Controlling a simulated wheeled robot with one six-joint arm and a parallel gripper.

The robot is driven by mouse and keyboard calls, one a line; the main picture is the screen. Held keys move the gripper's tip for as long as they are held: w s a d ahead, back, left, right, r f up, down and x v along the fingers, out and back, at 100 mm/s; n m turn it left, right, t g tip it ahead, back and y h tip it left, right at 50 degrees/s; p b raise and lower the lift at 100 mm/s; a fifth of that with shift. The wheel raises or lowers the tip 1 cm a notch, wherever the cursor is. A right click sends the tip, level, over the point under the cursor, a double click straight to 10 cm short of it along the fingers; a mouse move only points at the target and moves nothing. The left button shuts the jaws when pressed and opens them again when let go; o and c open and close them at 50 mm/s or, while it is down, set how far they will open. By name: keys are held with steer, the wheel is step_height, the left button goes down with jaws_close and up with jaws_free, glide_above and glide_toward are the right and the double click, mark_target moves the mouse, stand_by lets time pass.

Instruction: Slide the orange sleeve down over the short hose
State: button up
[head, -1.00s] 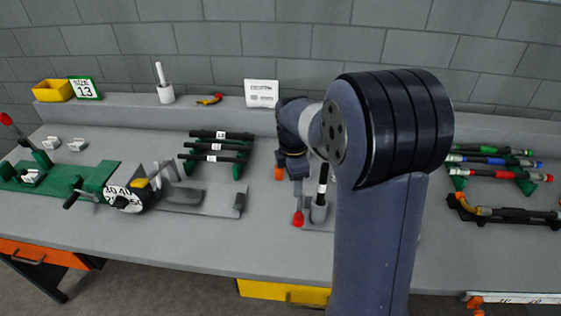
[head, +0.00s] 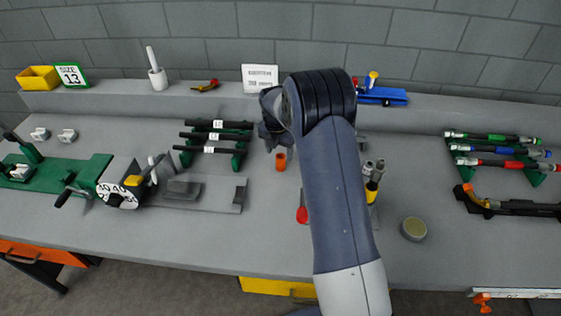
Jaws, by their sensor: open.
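The orange sleeve (head: 281,161) is a small orange cylinder standing on the grey bench near the middle. My gripper (head: 275,143) is dark and mostly hidden by my own arm link. It is open, just above and behind the sleeve in the picture, and I cannot tell whether it touches it. Black hoses with white labels (head: 214,136) lie across a green rack to the left. I cannot tell whether one of these is the short hose. The place where a dark hose with a white band stood is now behind my arm.
Metal fittings with a yellow band (head: 371,184) and a round tin (head: 414,229) are right of my arm. A crimper (head: 127,189) stands left. A rack of coloured hoses (head: 495,147) is at right. The front-centre bench is clear.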

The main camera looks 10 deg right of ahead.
mark_target(280, 157)
steer(key=shift+w+d+f+p, duration=0.1)
steer(key=shift+d+f+p, duration=0.2)
steer(key=shift+f, duration=1)
steer(key=shift+w+d+f+p, duration=0.1)
steer(key=shift+f+p, duration=0.3)
steer(key=shift+f, duration=0.9)
steer(key=shift+c, duration=0.6)
steer(key=c, duration=0.9)
